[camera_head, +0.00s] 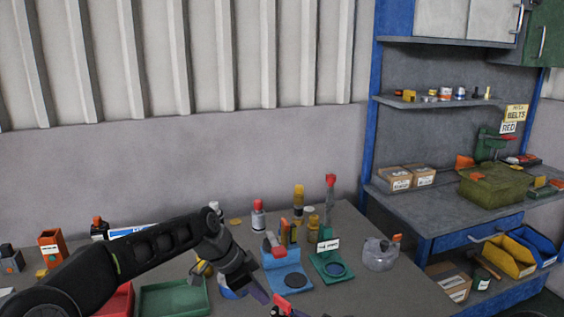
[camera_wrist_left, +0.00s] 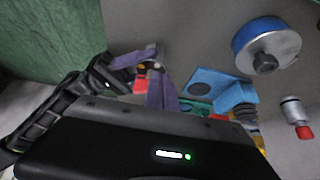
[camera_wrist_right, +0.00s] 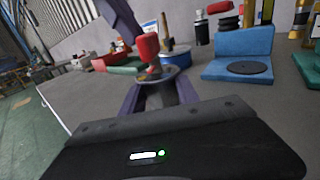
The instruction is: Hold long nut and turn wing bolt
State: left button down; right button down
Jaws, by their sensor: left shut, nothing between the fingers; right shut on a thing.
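My left gripper (camera_head: 262,296) reaches over the front of the bench from the left. Its purple fingers (camera_wrist_left: 161,92) are shut and empty. My right gripper (camera_wrist_right: 158,98) is shut on a mostly hidden piece, which I take to be the long nut. A red piece (camera_wrist_right: 147,47), apparently the wing bolt, stands above a grey round part at those fingers; it also shows at the bottom of the head view (camera_head: 281,301). A left fingertip (camera_wrist_right: 122,20) is close beside the red piece; I cannot tell whether they touch.
A blue stand (camera_head: 287,272) and a green stand (camera_head: 331,266) with round dark pads are on the bench. A blue and silver drum (camera_wrist_left: 266,45) is near my left gripper. A green tray (camera_head: 174,298) lies left. A clear container (camera_head: 380,255) stands right.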

pick_arm(q)
jog(key=shift+r, duration=0.1)
notch_tip(320, 180, up, 6)
jog(key=shift+f, duration=0.1)
dwell(0.4)
jog(key=s, duration=0.2)
jog(key=s+r, duration=0.1)
jog(key=shift+s+d, duration=0.15)
jog(key=shift+d, duration=0.2)
jog(key=shift+f, duration=0.15)
notch_tip(320, 180, down, 7)
dwell(0.6)
